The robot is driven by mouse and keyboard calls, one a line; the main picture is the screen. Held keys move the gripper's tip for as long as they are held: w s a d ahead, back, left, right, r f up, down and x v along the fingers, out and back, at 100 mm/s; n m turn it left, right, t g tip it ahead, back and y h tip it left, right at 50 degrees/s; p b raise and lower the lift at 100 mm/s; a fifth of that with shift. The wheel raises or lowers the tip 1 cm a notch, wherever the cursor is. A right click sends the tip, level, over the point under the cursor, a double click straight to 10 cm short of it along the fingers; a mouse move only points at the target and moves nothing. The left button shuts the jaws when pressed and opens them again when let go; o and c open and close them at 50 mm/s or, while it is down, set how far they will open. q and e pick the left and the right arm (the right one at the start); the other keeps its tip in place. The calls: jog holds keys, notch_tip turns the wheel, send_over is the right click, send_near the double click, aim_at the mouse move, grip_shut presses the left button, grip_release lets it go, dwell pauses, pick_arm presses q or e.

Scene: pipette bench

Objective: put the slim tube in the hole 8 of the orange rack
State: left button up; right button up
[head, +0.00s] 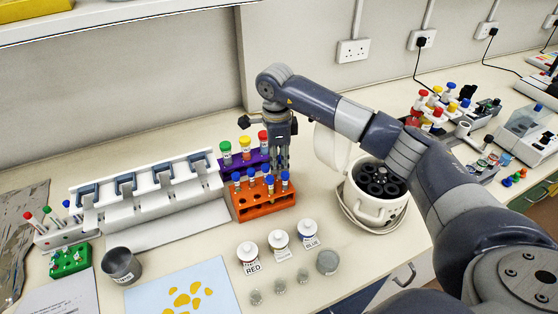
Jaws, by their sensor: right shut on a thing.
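The orange rack (262,208) stands mid-bench with several blue-capped slim tubes (251,174) upright in it. My right gripper (281,167) points down over the rack's right rear part. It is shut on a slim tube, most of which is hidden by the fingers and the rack. A blue-capped tube (285,178) shows right at the fingertips; I cannot tell for sure whether it is the held one. The hole numbers are too small to read. My left gripper is not in view.
A purple rack (232,162) with green-, yellow- and red-capped tubes stands right behind the orange one. A white pipette stand (150,200) is to the left, a white centrifuge (366,208) to the right. Labelled bottles (280,243) stand in front.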

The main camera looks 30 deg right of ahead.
jog(key=shift+f+b, duration=0.45)
jog(key=shift+f, duration=0.25)
jog(key=o, duration=0.8)
jog(key=r, duration=1.2)
jog(key=shift+a, duration=0.2)
jog(key=shift+f, duration=0.15)
